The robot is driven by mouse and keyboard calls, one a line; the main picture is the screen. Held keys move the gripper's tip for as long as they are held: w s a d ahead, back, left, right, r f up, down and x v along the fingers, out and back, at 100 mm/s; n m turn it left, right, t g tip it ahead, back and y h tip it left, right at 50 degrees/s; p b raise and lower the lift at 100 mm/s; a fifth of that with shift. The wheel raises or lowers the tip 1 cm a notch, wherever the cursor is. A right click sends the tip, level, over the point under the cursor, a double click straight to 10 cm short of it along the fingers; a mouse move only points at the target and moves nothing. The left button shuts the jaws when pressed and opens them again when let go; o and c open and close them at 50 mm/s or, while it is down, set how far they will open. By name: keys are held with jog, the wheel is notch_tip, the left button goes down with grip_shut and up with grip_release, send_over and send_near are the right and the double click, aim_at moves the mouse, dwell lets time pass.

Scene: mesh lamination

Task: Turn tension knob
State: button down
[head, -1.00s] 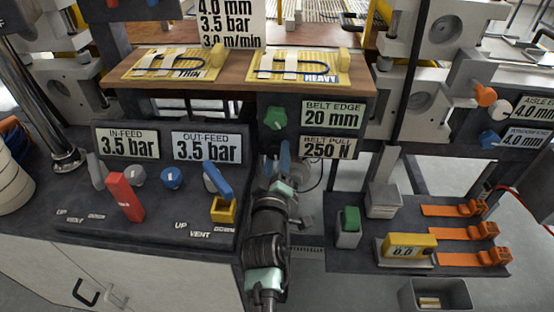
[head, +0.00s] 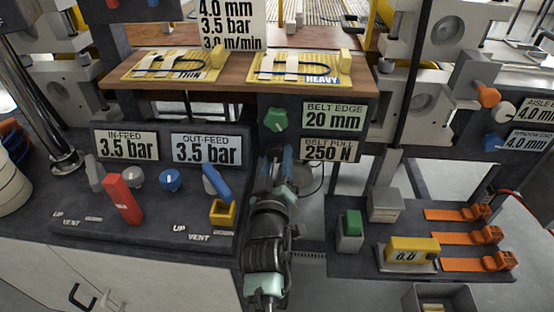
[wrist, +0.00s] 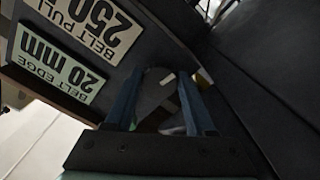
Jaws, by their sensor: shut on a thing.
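The tension knob (wrist: 154,92) is a grey knob on the dark panel beside the BELT PULL display (head: 329,150), which reads 250 N. In the wrist view it sits between the two blue fingers of my gripper (wrist: 162,103). My gripper is shut on it. In the head view my gripper (head: 276,164) reaches up to the panel and mostly hides this knob. The green knob (head: 276,120) above it, beside the BELT EDGE display (head: 332,115) reading 20 mm, stands free of the fingers.
A wooden shelf (head: 235,82) with two yellow boards marked THIN and HEAVY is above the panel. At left is a console with a red lever (head: 124,199) and a blue lever (head: 216,182). At right, a dark tray (head: 369,243) holds a yellow gauge (head: 412,250) and orange tools.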

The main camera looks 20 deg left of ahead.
jog(key=shift+c, duration=1.2)
grip_release()
jog(key=p+v, duration=0.3)
jog(key=v, duration=1)
jog(key=shift+r, duration=0.1)
